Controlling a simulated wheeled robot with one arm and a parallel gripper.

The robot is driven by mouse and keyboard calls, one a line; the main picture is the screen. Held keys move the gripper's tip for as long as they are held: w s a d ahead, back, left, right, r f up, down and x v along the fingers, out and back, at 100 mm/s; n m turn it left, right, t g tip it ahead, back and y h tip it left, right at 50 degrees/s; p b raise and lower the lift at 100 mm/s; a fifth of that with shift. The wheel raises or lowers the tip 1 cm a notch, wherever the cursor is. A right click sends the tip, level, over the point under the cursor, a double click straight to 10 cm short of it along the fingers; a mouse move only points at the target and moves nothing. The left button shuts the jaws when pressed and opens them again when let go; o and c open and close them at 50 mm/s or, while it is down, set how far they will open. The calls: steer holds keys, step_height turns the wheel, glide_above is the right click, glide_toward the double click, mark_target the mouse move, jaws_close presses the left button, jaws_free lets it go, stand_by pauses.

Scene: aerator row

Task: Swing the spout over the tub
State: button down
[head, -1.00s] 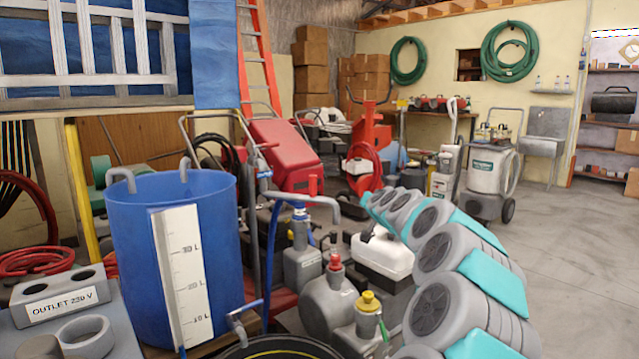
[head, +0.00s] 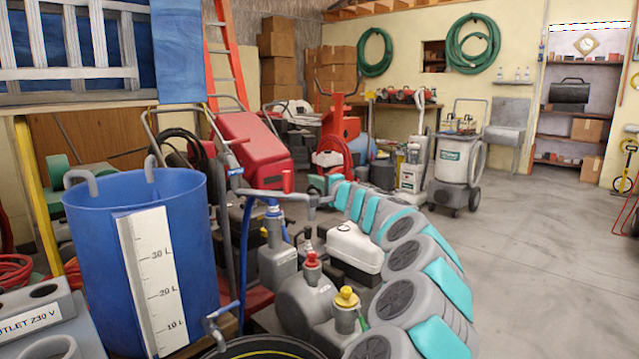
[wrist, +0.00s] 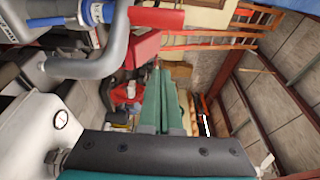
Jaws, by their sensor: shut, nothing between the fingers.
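The spout (head: 295,197) is a grey pipe on a blue fitting, with a short upright red grip on it. Its free end bends down on the right, away from the blue tub. The spout's grey pipe (wrist: 100,62) and red grip also show large at the top left of the wrist view. The blue tub (head: 85,260) stands at the left with a white litre scale. My gripper (wrist: 158,72) is shut and empty, its teal fingers together and apart from the spout. In the head view it is small, just right of the spout's free end.
A black round tub (head: 265,348) with a yellow line is at the bottom edge, under a small tap (head: 216,322). Grey pump bodies (head: 305,300) with red and yellow caps stand below the spout. A white canister (head: 355,247) is close by. Open floor (head: 540,260) lies at right.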

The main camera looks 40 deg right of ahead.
mark_target(296, 194)
steer(key=shift+w+a, duration=0.8)
steer(key=shift+w, duration=0.3)
steer(key=shift+w+a, duration=0.75)
steer(key=shift+w, duration=0.35)
steer(key=shift+f, duration=0.1)
steer(key=shift+s+a+f+h+b, duration=0.15)
steer(key=shift+a+h+b, duration=0.15)
steer(key=shift+b, duration=0.3)
steer(key=shift+s+r+m, duration=0.1)
steer(key=shift+r+m, duration=0.1)
steer(key=shift+m, duration=0.1)
steer(key=shift+a+h+b, duration=0.15)
steer(key=shift+h+b, duration=0.15)
